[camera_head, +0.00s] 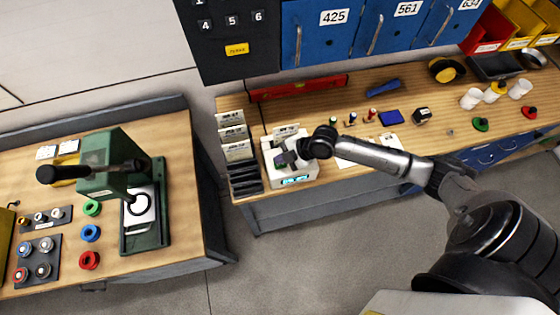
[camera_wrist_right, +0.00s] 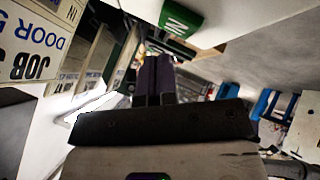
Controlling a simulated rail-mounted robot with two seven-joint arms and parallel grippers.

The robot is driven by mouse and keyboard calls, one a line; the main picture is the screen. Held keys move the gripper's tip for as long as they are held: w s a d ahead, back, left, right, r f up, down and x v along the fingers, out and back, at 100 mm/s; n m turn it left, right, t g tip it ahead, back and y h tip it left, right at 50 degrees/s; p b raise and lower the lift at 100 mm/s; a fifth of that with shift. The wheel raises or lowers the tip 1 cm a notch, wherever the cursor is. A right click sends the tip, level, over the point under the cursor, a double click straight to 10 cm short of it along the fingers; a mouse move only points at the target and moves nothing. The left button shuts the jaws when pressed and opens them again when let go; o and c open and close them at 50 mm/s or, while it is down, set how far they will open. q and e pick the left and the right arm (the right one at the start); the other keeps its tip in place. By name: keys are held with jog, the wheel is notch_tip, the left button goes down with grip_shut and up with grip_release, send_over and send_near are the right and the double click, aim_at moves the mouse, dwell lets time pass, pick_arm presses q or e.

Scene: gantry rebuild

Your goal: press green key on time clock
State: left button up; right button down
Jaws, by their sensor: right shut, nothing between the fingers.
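The time clock (camera_head: 297,181) is a white box with a lit display, standing near the left end of the long wooden bench. My right gripper (camera_head: 284,160) is over its top and hides much of it. A bit of green shows beside the fingers there. In the right wrist view, the green key (camera_wrist_right: 182,17) has white lettering and sits at the top of the picture. My right fingers (camera_wrist_right: 156,72) are together and empty, pointing towards the area just below and left of the key. I cannot tell whether they touch it. My left gripper is not in view.
A rack of cards (camera_head: 237,150) stands close to the clock's left. Blue lockers (camera_head: 325,35) rise behind the bench. Small stamps, a blue pad (camera_head: 390,117) and cups lie to the right. A green press (camera_head: 110,165) stands on the separate left table.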

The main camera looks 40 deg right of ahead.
aim_at(281, 165)
jog(key=shift+r+p, duration=1.55)
jog(key=shift+r, duration=0.7)
jog(key=shift+f, duration=0.1)
